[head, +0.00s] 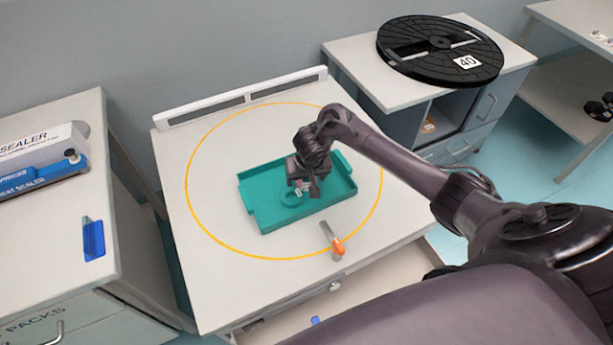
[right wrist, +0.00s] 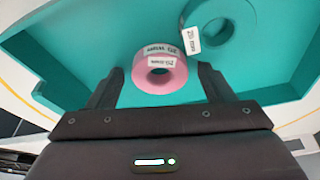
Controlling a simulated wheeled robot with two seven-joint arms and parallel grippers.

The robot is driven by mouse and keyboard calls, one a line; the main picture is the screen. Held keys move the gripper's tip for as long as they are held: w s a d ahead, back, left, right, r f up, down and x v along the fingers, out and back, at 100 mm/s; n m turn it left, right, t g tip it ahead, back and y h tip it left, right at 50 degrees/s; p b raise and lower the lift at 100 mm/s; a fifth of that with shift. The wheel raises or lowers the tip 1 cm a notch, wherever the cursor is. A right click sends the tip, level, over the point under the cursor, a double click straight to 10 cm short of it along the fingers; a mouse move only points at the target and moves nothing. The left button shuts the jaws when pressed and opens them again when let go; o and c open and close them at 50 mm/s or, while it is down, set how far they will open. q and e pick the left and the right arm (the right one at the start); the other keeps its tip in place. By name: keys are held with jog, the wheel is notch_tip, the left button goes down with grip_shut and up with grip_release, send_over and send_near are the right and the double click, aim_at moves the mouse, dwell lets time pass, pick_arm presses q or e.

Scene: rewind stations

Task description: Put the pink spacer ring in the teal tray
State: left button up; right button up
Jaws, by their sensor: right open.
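The teal tray (head: 257,196) lies on the table inside a yellow circle. My right gripper (head: 306,188) is over the tray, pointing down. In the right wrist view the pink spacer ring (right wrist: 161,80) shows between the two open fingertips, with small white labels on it. It appears to lie flat in the teal tray (right wrist: 110,38), with a gap to each finger. In the head view my gripper hides the pink ring. A larger teal ring (right wrist: 236,22) with a white label lies in the tray close beside it. My left gripper is not in view.
A small metal tool with an orange end (head: 337,246) lies in front of the tray. A low grey rail (head: 245,96) runs along the table's back edge. A black reel (head: 440,50) sits on the right cabinet, and a blue sealer (head: 45,176) stands on the left one.

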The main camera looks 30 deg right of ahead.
jog(key=shift+r, duration=0.1)
jog(key=shift+r, duration=0.35)
jog(key=p+v, duration=0.7)
jog(key=v, duration=0.4)
jog(key=shift+s+r, duration=0.2)
jog(key=shift+r, duration=0.05)
